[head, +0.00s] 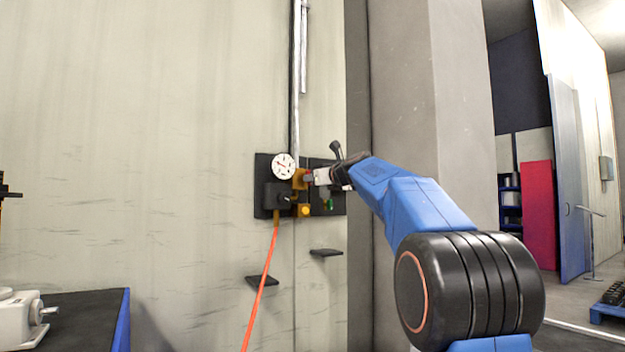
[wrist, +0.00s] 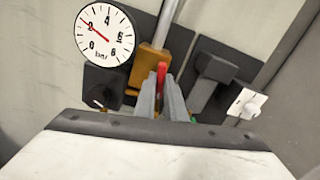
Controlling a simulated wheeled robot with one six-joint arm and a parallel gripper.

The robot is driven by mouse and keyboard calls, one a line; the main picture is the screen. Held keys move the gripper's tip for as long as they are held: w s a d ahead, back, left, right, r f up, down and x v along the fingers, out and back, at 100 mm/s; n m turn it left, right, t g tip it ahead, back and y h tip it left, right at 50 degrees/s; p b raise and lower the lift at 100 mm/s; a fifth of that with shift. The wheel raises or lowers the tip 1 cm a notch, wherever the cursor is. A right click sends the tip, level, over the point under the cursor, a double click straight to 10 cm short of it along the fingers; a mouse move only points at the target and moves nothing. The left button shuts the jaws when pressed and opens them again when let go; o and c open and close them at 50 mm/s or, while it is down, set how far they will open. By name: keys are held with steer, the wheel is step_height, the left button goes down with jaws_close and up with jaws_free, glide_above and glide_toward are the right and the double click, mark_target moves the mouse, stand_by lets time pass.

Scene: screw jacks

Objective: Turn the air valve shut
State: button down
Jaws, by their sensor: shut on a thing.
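The air valve is a brass-yellow body (wrist: 149,62) with a red lever (wrist: 161,72), at the foot of the grey pipe. In the head view the valve body (head: 299,180) sits on a black wall panel (head: 262,165). My gripper (wrist: 162,92) is shut on the red lever, its two grey fingers on either side. In the head view my gripper (head: 312,177) reaches the valve from the right and hides most of the lever. The round white gauge (wrist: 104,35) is left of the valve, its red needle pointing up-left near the 2. I cannot tell the lever's exact angle.
A dark block with a lever (wrist: 210,80) and a white knob box (wrist: 246,103) are close right of my fingers. An orange hose (head: 262,285) hangs below the panel. Small dark shelves (head: 326,253) jut from the wall. A concrete pillar (head: 400,110) stands right of the panel.

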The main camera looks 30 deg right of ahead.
steer(key=shift+f+m, duration=0.1)
steer(key=shift+m, duration=1)
steer(key=c, duration=1.8)
jaws_free()
steer(key=s, duration=1.7)
steer(key=shift+s+d, duration=0.2)
steer(key=shift+d, duration=0.1)
